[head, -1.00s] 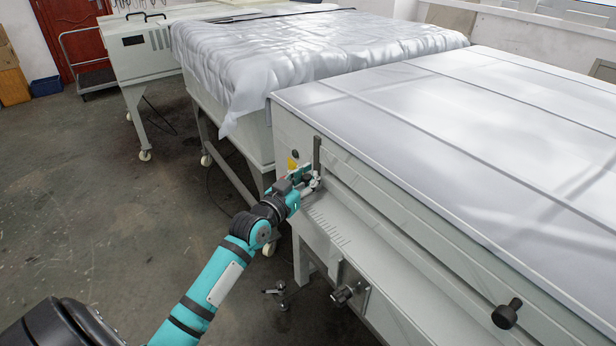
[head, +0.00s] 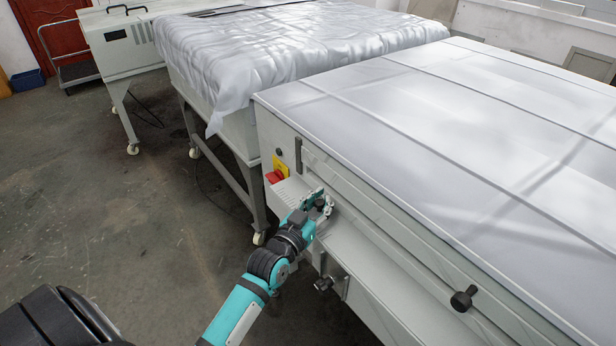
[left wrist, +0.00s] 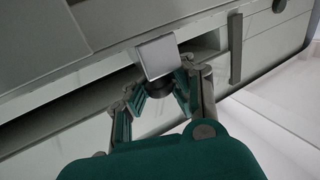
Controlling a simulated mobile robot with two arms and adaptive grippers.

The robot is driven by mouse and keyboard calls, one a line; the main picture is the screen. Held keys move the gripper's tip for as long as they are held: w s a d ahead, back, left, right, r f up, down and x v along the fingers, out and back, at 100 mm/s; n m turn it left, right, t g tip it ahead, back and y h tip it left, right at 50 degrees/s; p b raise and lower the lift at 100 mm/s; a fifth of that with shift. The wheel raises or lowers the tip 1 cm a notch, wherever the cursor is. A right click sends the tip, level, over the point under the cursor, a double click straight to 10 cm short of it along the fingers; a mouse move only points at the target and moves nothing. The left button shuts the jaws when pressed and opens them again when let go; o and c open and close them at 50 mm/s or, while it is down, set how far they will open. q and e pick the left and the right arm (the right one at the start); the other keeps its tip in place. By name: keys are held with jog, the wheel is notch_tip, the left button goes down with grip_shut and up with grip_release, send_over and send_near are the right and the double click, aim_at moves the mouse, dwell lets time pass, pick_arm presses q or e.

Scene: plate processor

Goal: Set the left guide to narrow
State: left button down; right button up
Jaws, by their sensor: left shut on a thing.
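My left gripper (head: 318,205) is at the front of the near plate processor (head: 285,137), to the right of its left end. In the left wrist view its fingers (left wrist: 158,90) are closed around a dark round knob (left wrist: 157,94). A light grey block (left wrist: 156,56) sits directly at this knob, in front of the long slot; the two look like the left guide. In the head view the gripper mostly hides them. A second black knob (head: 464,299) stands out from the front farther right. My right gripper is not in view.
A dark upright bar (head: 298,155) stands at the slot's left end. A red switch on a yellow plate (head: 280,166) is left of my gripper. Another dark knob (head: 322,284) sits below the ledge. A sheet-covered table (head: 290,55) stands behind.

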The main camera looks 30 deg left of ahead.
pick_arm(q)
jog(key=d, duration=0.1)
jog(key=s+d, duration=0.1)
jog(key=d+p, duration=0.1)
jog(key=shift+s+d+f, duration=0.15)
jog(key=shift+s+f, duration=0.05)
jog(key=shift+s, duration=0.2)
jog(key=shift+s+d+f, duration=0.1)
jog(key=shift+d+f, duration=0.1)
jog(key=c, duration=1.7)
grip_release()
jog(key=shift+s, duration=0.1)
jog(key=o, duration=0.6)
jog(key=shift+s+d+r, duration=0.1)
jog(key=shift+s+r, duration=0.2)
jog(key=shift+r, duration=0.05)
jog(key=shift+w, duration=0.2)
jog(key=s, duration=1.2)
